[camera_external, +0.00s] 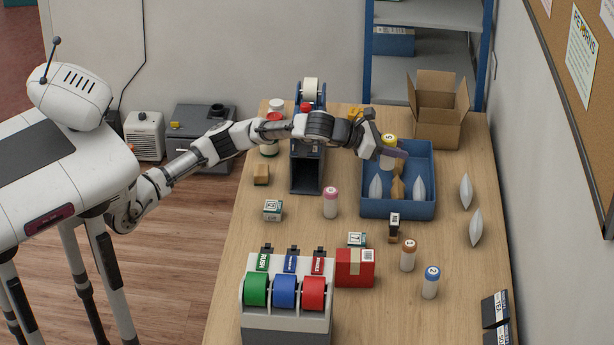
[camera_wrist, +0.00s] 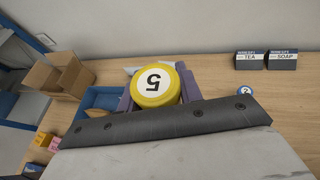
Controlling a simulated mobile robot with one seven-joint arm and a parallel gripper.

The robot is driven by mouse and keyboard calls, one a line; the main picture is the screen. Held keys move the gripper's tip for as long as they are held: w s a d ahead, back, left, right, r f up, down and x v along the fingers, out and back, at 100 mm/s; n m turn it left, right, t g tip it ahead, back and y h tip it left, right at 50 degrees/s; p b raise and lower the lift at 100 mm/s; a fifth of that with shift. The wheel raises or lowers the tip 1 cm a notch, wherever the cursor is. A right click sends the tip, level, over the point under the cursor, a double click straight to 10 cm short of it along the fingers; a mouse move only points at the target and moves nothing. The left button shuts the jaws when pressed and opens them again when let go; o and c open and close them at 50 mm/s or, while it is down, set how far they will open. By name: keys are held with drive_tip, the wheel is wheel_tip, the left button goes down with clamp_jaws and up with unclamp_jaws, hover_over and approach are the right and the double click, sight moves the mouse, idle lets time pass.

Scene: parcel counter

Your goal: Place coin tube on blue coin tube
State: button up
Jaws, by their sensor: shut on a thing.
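My gripper (camera_external: 390,148) is shut on a coin tube with a yellow cap marked 5 (camera_external: 388,157), above the back left part of the blue bin. In the wrist view the yellow cap (camera_wrist: 155,86) sits between the purple fingers (camera_wrist: 158,92). The blue coin tube (camera_external: 430,282), its cap marked 2, stands upright on the counter at the front right, well apart from my gripper. Its blue cap also shows in the wrist view (camera_wrist: 245,91), partly hidden by the dark edge of my gripper.
A brown-capped tube (camera_external: 408,255) stands left of the blue one, and a pink-capped tube (camera_external: 330,203) farther left. A red box (camera_external: 355,268), tape dispenser (camera_external: 286,325) and open carton (camera_external: 435,130) also stand on the counter.

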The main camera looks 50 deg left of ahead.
drive_tip(key=d+r+p, duration=0.2)
drive_tip(key=d+r, duration=0.3)
drive_tip(key=d, duration=0.6)
drive_tip(key=p, duration=0.6)
hover_over(432, 276)
drive_tip(key=w, duration=0.3)
drive_tip(key=shift+f, duration=11.15)
drive_tip(key=shift+f, duration=0.2)
drive_tip(key=o, duration=1.2)
